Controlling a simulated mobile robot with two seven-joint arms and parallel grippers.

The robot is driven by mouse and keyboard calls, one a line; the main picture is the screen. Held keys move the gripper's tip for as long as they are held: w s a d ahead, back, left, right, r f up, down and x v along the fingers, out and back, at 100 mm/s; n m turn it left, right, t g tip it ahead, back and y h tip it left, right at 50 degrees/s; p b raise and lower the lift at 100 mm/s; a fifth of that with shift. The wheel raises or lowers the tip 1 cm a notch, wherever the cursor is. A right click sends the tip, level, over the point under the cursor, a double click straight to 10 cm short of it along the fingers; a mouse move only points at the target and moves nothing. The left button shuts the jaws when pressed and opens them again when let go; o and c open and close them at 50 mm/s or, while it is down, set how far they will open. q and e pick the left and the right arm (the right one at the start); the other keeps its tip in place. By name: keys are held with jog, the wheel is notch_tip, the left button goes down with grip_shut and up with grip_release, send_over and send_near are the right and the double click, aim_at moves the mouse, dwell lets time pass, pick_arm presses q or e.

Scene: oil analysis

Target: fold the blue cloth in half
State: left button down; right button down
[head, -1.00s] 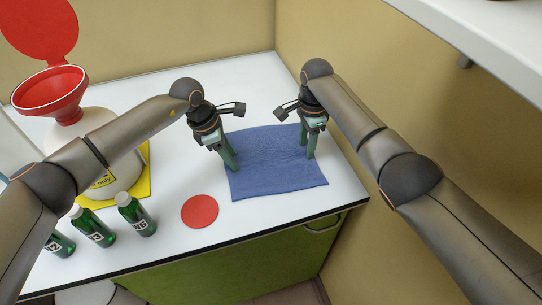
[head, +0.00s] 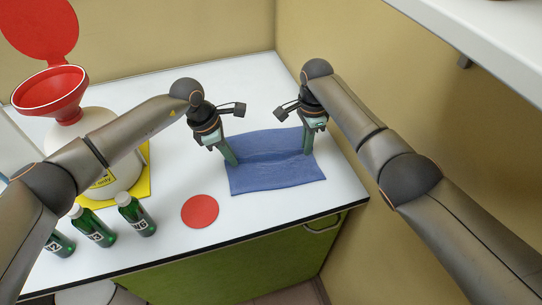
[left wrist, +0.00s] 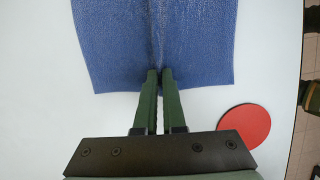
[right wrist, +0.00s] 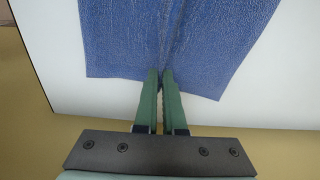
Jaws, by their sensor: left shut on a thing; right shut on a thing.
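The blue cloth (head: 280,179) lies on the white table, with a raised ridge running across it between my two grippers. My left gripper (head: 232,160) is shut on the middle of the cloth's left edge. My right gripper (head: 308,148) is shut on the right edge. In the left wrist view, the cloth (left wrist: 195,45) is pinched between the fingertips (left wrist: 159,75), with a crease running away from them. In the right wrist view, the cloth (right wrist: 120,45) is likewise pinched at its edge between the fingertips (right wrist: 160,76).
A red disc (head: 200,211) lies left of the cloth near the front edge. Green bottles (head: 136,214) stand further left, before a white container with a red funnel (head: 50,92) on a yellow mat (head: 143,186). A wall is close on the right. Behind the cloth the table is clear.

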pick_arm(q)
jog(key=shift+a, duration=0.1)
pick_arm(e)
jog(key=shift+d, duration=0.1)
dwell(0.5)
